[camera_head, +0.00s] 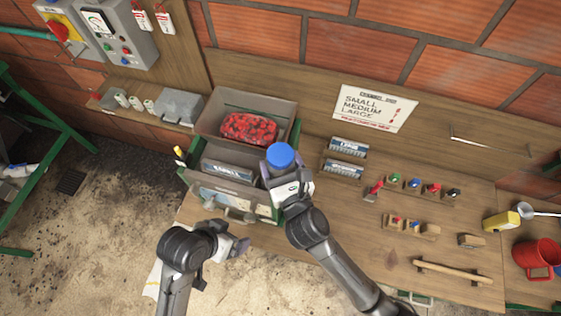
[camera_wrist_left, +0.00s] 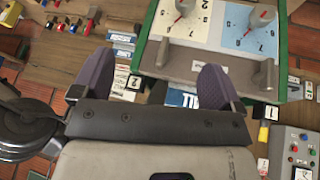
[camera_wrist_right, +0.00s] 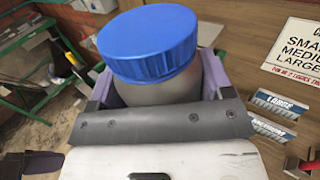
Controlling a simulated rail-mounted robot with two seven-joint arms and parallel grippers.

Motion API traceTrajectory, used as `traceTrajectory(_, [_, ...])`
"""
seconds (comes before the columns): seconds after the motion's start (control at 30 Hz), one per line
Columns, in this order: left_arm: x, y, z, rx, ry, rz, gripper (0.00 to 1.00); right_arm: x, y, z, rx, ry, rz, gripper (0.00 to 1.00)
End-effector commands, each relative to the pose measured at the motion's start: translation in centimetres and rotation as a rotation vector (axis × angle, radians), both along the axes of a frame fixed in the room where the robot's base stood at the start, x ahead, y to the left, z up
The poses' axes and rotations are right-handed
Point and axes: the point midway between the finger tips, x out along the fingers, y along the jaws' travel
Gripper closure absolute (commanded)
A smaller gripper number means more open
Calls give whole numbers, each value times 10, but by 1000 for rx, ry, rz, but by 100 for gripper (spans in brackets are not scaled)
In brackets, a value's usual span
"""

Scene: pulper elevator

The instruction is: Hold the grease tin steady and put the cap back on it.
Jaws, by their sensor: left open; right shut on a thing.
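My right gripper (camera_head: 283,170) is shut on the grease tin, in front of the open bins at the middle of the head view. In the right wrist view the grey tin (camera_wrist_right: 165,91) stands upright between the purple fingers. The blue cap (camera_wrist_right: 150,42) sits over the tin's top; whether it is screwed down I cannot tell. The cap also shows in the head view (camera_head: 281,156). My left gripper (camera_head: 240,245) is lower and to the left, apart from the tin. In the left wrist view its fingers (camera_wrist_left: 155,85) are spread with nothing held between them.
A green-framed unit (camera_head: 190,182) with grey bins and a dial panel (camera_wrist_left: 215,30) stands behind the grippers. A red patterned bundle (camera_head: 248,128) lies in the rear bin.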

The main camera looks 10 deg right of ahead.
Motion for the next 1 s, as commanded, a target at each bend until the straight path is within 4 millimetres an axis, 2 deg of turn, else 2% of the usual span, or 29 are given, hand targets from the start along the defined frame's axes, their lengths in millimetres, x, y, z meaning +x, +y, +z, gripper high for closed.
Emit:
traceTrajectory(0.03, [-14,9,-9,8,15,55,8,0,0,1,0,-2,0,93])
traceTrajectory(0.2, [-53,46,-30,67,40,230,8,0,0,1,0,-2,0,93])
traceTrajectory(0.5, [-108,97,-46,187,67,434,8,0,0,1,0,-2,0,93])
traceTrajectory(0.7, [-125,112,-47,230,72,489,8,0,0,1,0,-2,0,93])
traceTrajectory(1.0, [-129,116,-48,241,73,501,8,0,0,1,0,-2,0,93])
